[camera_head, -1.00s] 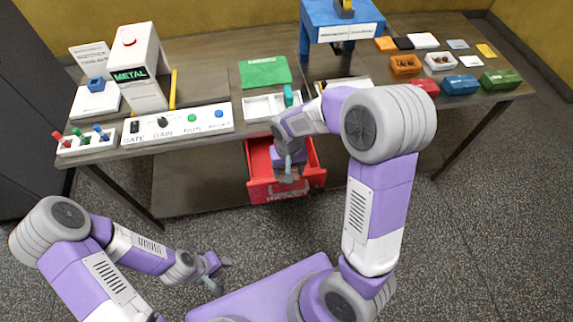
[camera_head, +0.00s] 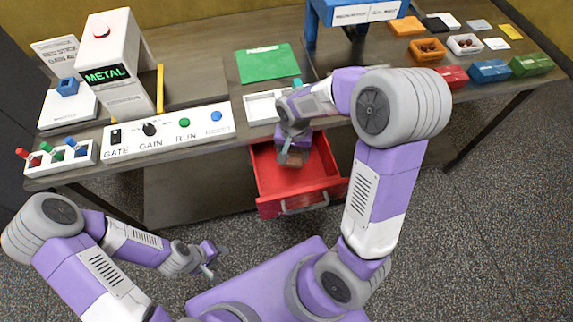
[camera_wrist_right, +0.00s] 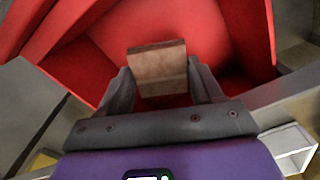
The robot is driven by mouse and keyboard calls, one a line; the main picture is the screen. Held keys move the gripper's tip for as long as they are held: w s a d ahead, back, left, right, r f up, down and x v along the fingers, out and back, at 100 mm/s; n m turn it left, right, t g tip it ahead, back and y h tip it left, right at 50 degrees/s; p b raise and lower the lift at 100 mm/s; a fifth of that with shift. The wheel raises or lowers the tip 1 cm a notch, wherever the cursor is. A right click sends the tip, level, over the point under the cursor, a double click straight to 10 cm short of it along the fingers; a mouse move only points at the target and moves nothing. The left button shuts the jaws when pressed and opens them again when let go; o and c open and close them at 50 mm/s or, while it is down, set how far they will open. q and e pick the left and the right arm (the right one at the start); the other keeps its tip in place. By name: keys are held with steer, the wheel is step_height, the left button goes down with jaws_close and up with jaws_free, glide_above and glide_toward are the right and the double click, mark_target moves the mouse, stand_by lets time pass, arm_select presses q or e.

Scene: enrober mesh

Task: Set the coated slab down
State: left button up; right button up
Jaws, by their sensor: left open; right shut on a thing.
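The coated slab (camera_wrist_right: 158,70) is a brownish block between the two fingers of my right gripper in the right wrist view. The gripper (camera_head: 291,150) is shut on it above the back part of an open red drawer (camera_head: 322,190) below the table's front edge. In the wrist view the red drawer (camera_wrist_right: 235,40) lies beyond the slab; I cannot tell whether they touch. In the head view my right gripper and wrist largely hide the slab. My left gripper (camera_head: 208,262) is open and empty, low at the left in front of the table.
A white tray (camera_head: 262,108) and a green mat (camera_head: 266,64) lie on the table behind the right wrist. A control panel (camera_head: 170,132) and a METAL detector box (camera_head: 112,65) stand at the left. Small bins and swatches fill the right end.

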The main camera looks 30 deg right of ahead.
mark_target(292, 175)
step_height(292, 175, down, 11)
steer(key=b, duration=0.4)
steer(key=shift+w, duration=0.15)
steer(key=shift+f, duration=0.15)
steer(key=o, duration=1.1)
steer(key=shift+r, duration=0.3)
step_height(292, 175, up, 12)
steer(key=p, duration=0.4)
steer(key=shift+f, duration=0.1)
